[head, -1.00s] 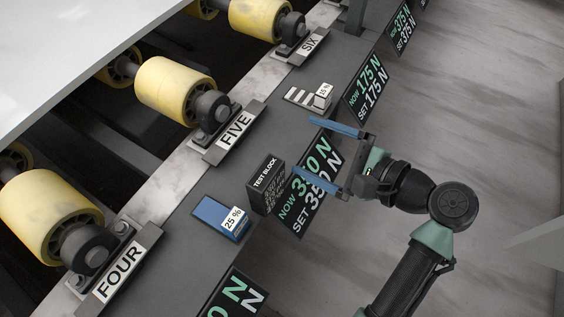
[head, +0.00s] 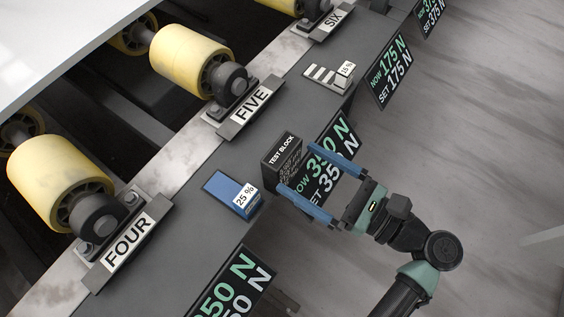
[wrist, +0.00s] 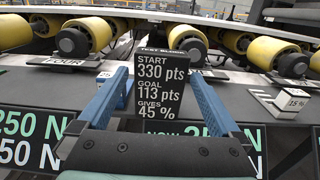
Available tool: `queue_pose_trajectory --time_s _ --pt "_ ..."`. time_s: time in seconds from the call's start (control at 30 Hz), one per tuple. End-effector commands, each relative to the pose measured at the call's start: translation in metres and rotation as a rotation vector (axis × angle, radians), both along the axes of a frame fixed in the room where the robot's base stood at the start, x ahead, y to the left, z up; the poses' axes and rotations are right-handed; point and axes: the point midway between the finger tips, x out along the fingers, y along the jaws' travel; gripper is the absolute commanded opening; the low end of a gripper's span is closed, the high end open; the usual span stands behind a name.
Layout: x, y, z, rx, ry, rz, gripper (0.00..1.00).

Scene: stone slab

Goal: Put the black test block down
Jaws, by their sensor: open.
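The black test block (head: 283,160) stands upright on the dark grey ledge (head: 180,225), beside the blue 25 % block. In the wrist view the test block (wrist: 160,88) faces me with white text reading START 330 pts, GOAL 113 pts, GIVES 45 %. My gripper (head: 292,168) is open, with its two blue fingers reaching toward the block from the floor side. In the wrist view the fingers (wrist: 160,100) show to the left and right of the block, with gaps between.
A blue 25 % block (head: 224,187) lies close to the left of the test block. A grey stepped 15 % block (head: 329,76) sits farther up the ledge. Yellow rollers (head: 190,60) and number plates line the far side. Display panels (head: 390,72) hang along the near edge.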

Motion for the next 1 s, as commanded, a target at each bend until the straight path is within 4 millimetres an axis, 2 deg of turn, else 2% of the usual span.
queue_pose_trajectory --time_s 0.27,0.4,0.7,0.77,1.0 --pt "0.019 0.025 -0.01 -0.001 -0.002 0.003 1.0" --pt "0.03 0.039 -0.007 -0.003 -0.002 0.001 1.0" --pt "0.033 0.043 -0.006 -0.002 -0.001 -0.002 1.0" --pt "0.033 0.043 -0.006 -0.002 -0.001 -0.002 0.91" --pt "0.033 0.043 -0.006 -0.002 -0.001 -0.001 0.48"
